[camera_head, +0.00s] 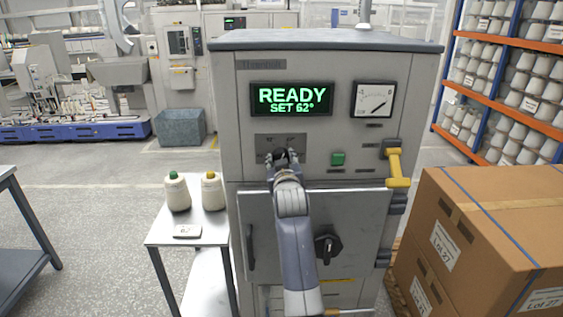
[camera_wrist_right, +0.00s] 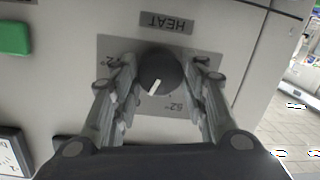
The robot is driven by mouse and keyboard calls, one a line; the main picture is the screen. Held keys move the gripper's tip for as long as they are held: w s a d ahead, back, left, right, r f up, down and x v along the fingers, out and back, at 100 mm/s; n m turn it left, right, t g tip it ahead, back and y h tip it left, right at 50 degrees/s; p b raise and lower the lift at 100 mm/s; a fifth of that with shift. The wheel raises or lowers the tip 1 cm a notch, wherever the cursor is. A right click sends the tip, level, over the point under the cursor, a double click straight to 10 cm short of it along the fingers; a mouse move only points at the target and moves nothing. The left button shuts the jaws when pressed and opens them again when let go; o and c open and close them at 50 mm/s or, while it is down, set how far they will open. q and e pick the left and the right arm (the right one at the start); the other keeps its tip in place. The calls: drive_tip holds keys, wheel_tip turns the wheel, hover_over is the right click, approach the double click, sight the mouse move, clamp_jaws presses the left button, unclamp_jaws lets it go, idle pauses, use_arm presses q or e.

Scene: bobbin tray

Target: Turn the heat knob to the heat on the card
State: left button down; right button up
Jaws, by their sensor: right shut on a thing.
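The grey machine's black heat knob (camera_wrist_right: 160,70) sits under an upside-down HEAT label (camera_wrist_right: 166,22) in the right wrist view. Its white mark points down and slightly left there. A 62° marking (camera_wrist_right: 178,107) is on the plate below it; another marking at left is partly hidden by a finger. My right gripper (camera_head: 283,160) is shut on the knob, one finger on each side. The display (camera_head: 291,99) reads READY, SET 62°. A small white card (camera_head: 187,231) lies on the side table; its print is too small to read surely. My left gripper is not in view.
Two thread cones (camera_head: 177,193) stand on the white side table (camera_head: 160,238). A green button (camera_head: 338,158) and yellow handle (camera_head: 397,165) are right of the knob. A dark door knob (camera_head: 327,247) is below. Cardboard boxes (camera_head: 490,235) fill the right.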

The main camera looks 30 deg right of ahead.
sight(280, 124)
drive_tip(key=shift+m, duration=0.7)
drive_tip(key=o, duration=1.1)
drive_tip(key=shift+c, duration=0.2)
wheel_tip(280, 124, up, 10)
drive_tip(key=shift+f, duration=0.1)
